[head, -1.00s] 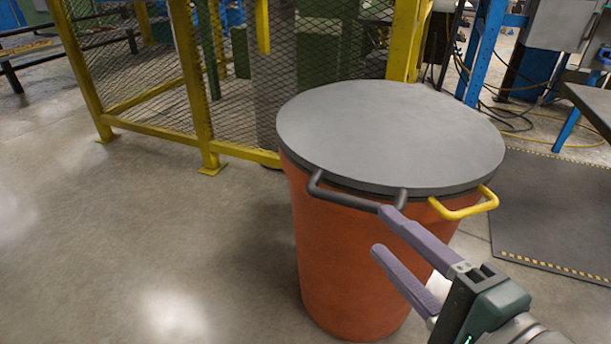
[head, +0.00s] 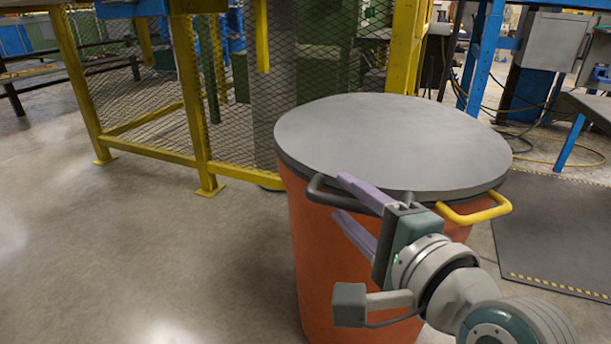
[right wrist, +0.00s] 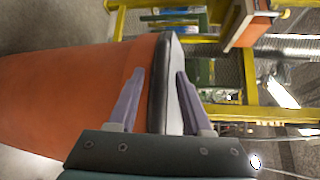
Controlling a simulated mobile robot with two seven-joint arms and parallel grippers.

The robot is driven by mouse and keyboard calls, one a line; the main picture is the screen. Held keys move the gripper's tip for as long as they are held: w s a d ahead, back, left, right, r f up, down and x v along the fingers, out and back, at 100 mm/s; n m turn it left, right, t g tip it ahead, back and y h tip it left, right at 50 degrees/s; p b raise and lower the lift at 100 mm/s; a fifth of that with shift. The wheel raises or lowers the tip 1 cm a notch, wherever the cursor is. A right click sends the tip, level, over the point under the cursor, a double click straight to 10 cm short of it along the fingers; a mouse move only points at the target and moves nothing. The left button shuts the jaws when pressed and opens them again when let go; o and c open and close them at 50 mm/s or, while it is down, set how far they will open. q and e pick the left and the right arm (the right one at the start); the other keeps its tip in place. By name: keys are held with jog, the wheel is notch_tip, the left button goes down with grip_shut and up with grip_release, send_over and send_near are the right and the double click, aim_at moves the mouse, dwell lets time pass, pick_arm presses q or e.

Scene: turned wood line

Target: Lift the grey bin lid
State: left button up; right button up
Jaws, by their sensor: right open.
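The grey lid (head: 395,145) lies flat on an orange bin (head: 318,250). A dark grey handle (head: 316,188) sticks out below the lid's rim at the front left, partly hidden by my gripper. A yellow handle (head: 475,215) is at the front right. My right gripper (head: 342,197) is open at the front rim, beside the dark handle. In the right wrist view, the lid's edge (right wrist: 161,85) shows between the two purple fingers (right wrist: 159,75), with the orange bin wall (right wrist: 60,95) behind the left finger. Contact cannot be told. My left gripper is out of view.
A yellow-framed mesh fence (head: 205,130) stands behind and left of the bin. A dark floor mat (head: 560,225) and a table corner (head: 592,105) are to the right. Hoses lie behind on the floor. Bare floor (head: 140,250) is open at the left.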

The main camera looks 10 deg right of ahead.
jog(key=shift+c, duration=0.4)
grip_shut()
dwell(0.9)
